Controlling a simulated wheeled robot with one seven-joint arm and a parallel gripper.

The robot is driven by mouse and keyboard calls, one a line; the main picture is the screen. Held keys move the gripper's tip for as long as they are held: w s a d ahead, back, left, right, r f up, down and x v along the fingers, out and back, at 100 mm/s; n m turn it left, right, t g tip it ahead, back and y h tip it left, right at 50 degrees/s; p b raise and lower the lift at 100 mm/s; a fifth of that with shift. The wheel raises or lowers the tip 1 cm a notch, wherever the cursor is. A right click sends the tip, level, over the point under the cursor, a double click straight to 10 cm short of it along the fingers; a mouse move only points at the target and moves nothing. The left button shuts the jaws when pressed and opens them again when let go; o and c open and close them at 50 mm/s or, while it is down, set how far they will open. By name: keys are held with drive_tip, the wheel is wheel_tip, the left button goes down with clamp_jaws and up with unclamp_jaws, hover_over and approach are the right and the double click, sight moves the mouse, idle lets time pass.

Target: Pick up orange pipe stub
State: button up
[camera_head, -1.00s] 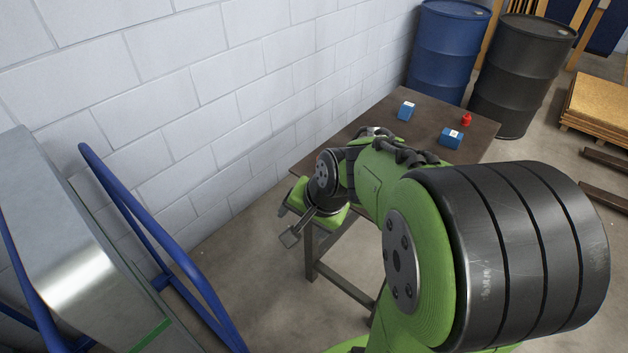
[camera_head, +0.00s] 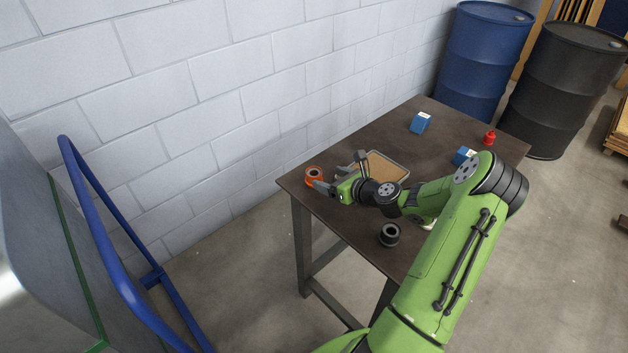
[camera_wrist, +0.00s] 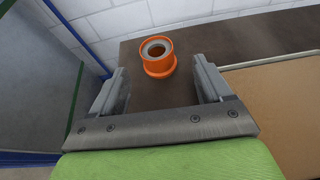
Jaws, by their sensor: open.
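The orange pipe stub (camera_head: 314,175) stands upright near the left corner of the brown table, in the head view. In the wrist view the stub (camera_wrist: 158,58) shows its grey-rimmed round opening, a little beyond the fingertips and roughly midway between them. My gripper (camera_head: 328,176) is open and empty beside the stub, to its right in the head view; its two fingers (camera_wrist: 158,78) are spread wide in the wrist view. I cannot tell whether a finger touches the stub.
On the table (camera_head: 340,215) are a tray (camera_head: 392,163), a black pipe stub (camera_head: 389,235), two blue boxes, one of them here (camera_head: 420,123), and a red object (camera_head: 489,138). A block wall (camera_head: 230,90) stands behind. A blue-framed cart (camera_head: 110,255) is at left.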

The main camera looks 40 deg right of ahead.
sight(319, 176)
drive_tip(key=b+x, duration=0.2)
drive_tip(key=x, duration=0.6)
drive_tip(key=shift+s+a+f, duration=0.1)
drive_tip(key=shift+a+f, duration=0.05)
drive_tip(key=shift+s, duration=0.1)
drive_tip(key=shift+c, duration=0.5)
drive_tip(key=c, duration=1)
